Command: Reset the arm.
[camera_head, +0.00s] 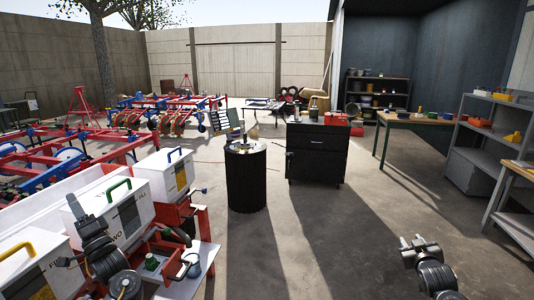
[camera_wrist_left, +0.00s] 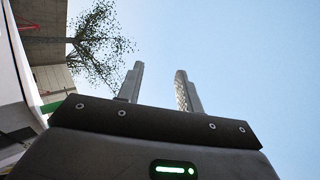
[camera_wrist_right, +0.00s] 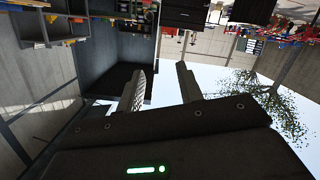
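My left gripper (camera_head: 73,206) is at the lower left of the head view, in front of white boxes with coloured handles. In the left wrist view its two fingers (camera_wrist_left: 157,84) stand apart with only sky between them, so it is open and empty. My right gripper (camera_head: 414,241) is at the lower right of the head view, above bare concrete floor. In the right wrist view its fingers (camera_wrist_right: 160,84) are also apart with nothing between them.
White boxes (camera_head: 163,174) stand on a red-framed machine at the left, close to my left arm. A black drum (camera_head: 246,182) and a dark cabinet (camera_head: 318,155) stand ahead. Grey shelves (camera_head: 480,140) are at the right. The floor (camera_head: 345,235) between my arms is clear.

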